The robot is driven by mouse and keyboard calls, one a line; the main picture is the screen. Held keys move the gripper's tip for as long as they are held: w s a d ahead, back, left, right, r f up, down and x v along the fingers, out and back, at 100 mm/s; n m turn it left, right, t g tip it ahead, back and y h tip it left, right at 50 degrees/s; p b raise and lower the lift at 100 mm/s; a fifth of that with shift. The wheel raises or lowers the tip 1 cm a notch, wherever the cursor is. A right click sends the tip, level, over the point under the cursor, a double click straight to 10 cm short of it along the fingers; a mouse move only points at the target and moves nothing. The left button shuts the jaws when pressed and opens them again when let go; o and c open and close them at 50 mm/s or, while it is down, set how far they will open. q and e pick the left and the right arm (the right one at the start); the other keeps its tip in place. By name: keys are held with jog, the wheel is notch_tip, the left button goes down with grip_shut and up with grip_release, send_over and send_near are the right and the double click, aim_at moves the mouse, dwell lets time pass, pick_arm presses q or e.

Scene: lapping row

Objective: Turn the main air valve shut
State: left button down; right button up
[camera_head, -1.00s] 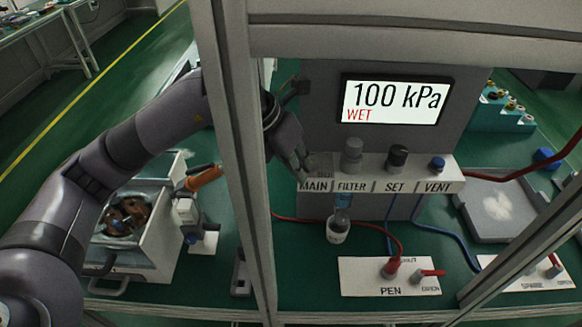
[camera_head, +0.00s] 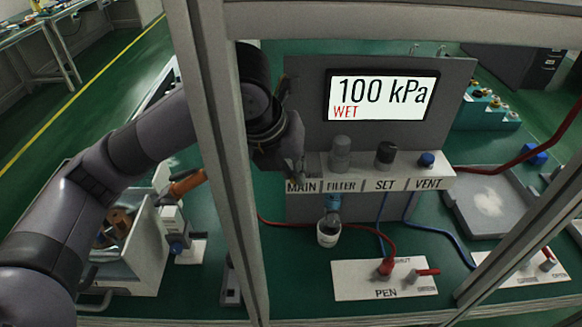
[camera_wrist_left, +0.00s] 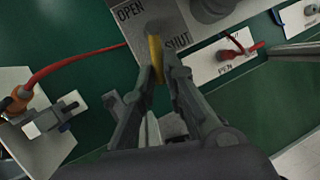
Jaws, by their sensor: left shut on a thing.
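The main air valve's yellow lever (camera_wrist_left: 154,60) shows in the left wrist view, on a grey plate (camera_wrist_left: 133,32) marked OPEN and SHUT. The lever lies between the fingers of my left gripper (camera_wrist_left: 156,80), which is shut on it. In the head view my left gripper (camera_head: 293,172) is at the left end of the valve shelf, just above the MAIN label (camera_head: 302,186); the hand and the fingers hide the lever there. The lever's exact angle is hard to tell. The display (camera_head: 381,97) reads 100 kPa and WET in red. My right gripper is not in view.
FILTER, SET and VENT fittings (camera_head: 385,157) stand right of MAIN on the shelf. A frame post (camera_head: 222,160) stands in front of my left arm. Red and blue hoses run to the PEN plate (camera_head: 345,278). A grey tray (camera_head: 465,222) lies at right.

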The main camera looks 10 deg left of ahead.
pick_arm(q)
jog(key=c, duration=1.7)
grip_release()
jog(key=shift+o, duration=0.2)
